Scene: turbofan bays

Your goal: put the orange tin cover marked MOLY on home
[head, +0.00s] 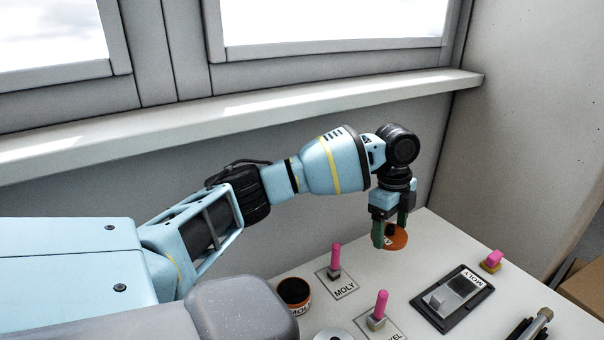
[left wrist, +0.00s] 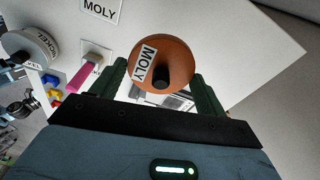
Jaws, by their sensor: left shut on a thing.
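The orange tin cover (head: 400,240) is a round disc with a black knob and a white MOLY label. It shows large in the left wrist view (left wrist: 172,50). My left gripper (head: 391,236) is shut on it, with a green finger on either side in the left wrist view (left wrist: 160,85); the exact contact is partly hidden. The cover is held at the far right part of the table, and its height above the top is hard to judge. An open, dark-inside tin (head: 294,307) with an orange rim and a partly cut-off label stands at the table's near left. My right gripper is not in view.
A MOLY plate (head: 345,290) bears a pink-handled piece (head: 336,257); another pink-handled piece (head: 380,303) stands nearer. A black tray (head: 425,309) with a MOLY-labelled item lies right, near a pink block (head: 492,259). A wall and window sill (head: 250,115) border the table behind.

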